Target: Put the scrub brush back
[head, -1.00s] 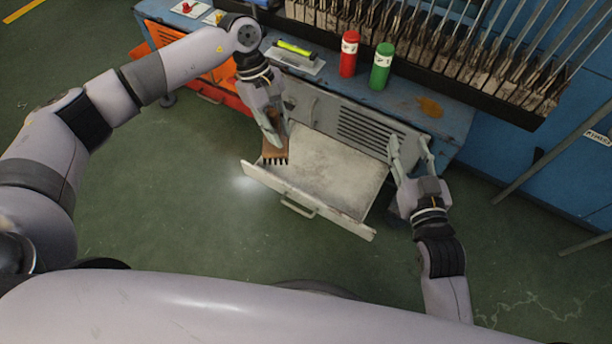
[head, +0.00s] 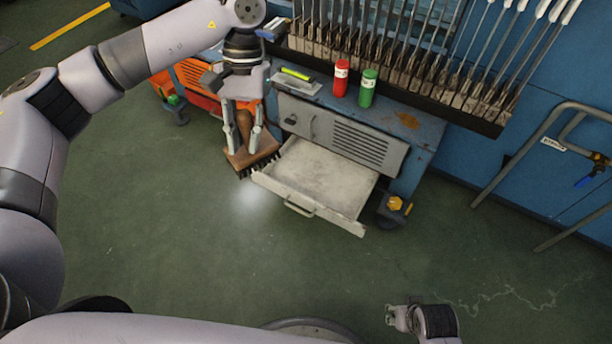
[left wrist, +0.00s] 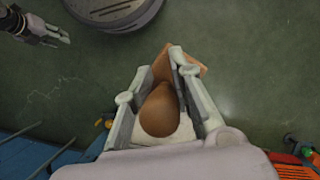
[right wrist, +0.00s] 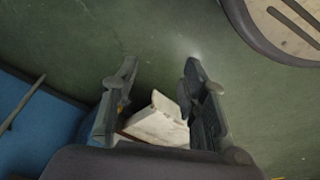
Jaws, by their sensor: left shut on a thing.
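The scrub brush (head: 258,158) has a brown wooden block, dark bristles facing down and a rounded brown handle. My left gripper (head: 243,146) is shut on it and holds it at the left end of the open drawer (head: 325,175). In the left wrist view the handle's round end (left wrist: 160,113) sits between the fingers; the block is partly hidden behind them. The drawer is pale, worn and looks empty in the head view. My right gripper (head: 393,316) is low in the head view, away from the drawer; in the right wrist view its fingers (right wrist: 160,75) are apart and empty.
The blue workbench (head: 425,130) carries a red bottle (head: 341,78), a green bottle (head: 367,88) and a trowel-like tool (head: 297,80). A rack of long tools stands behind. An orange cabinet is at the left. The green floor before the drawer is clear.

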